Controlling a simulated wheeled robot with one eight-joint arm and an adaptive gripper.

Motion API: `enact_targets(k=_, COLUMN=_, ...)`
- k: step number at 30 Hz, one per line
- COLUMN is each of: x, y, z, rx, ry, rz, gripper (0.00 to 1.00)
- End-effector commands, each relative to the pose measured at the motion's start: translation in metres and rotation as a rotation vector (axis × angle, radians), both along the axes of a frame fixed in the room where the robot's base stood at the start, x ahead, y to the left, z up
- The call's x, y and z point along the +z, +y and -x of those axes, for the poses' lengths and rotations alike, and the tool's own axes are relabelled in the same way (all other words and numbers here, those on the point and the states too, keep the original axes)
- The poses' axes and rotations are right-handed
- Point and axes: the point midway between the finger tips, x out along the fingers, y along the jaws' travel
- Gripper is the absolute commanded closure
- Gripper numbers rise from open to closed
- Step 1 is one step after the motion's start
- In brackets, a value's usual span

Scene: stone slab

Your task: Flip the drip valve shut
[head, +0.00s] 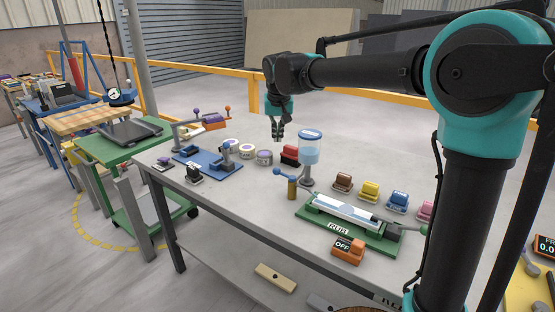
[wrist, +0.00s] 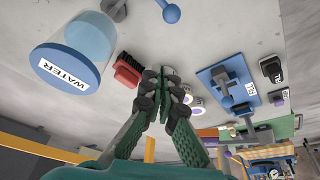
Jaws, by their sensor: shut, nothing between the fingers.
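A clear water tank (head: 309,150) with a blue lid stands on a grey post on the stone-topped bench. In the wrist view the tank's lid, marked WATER (wrist: 68,68), is at the left and the blue ball (wrist: 171,12) is at the top edge. My gripper (head: 277,138) hangs above the bench, left of and behind the tank, fingers together and empty, apart from the lever.
A red brush (head: 290,155) stands close beside the tank. A green tray (head: 345,222) marked RUB lies in front, with an orange OFF box (head: 347,250). Several coloured blocks line the right. A blue fixture (head: 208,164) and round tubs (head: 247,152) are at left.

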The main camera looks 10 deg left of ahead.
Motion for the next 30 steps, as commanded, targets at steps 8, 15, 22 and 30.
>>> enact_targets(k=8, x=0.001, y=0.006, z=0.002, rx=0.011, ry=-0.004, rz=0.0, gripper=1.0)
enact_targets(k=15, x=-0.003, y=0.006, z=0.0, rx=0.01, ry=-0.004, rz=-0.001, gripper=1.0)
enact_targets(k=22, x=-0.033, y=0.009, z=-0.011, rx=0.01, ry=-0.003, rz=0.0, gripper=1.0)
enact_targets(k=30, x=-0.08, y=0.014, z=-0.027, rx=0.01, ry=-0.003, rz=0.0, gripper=1.0)
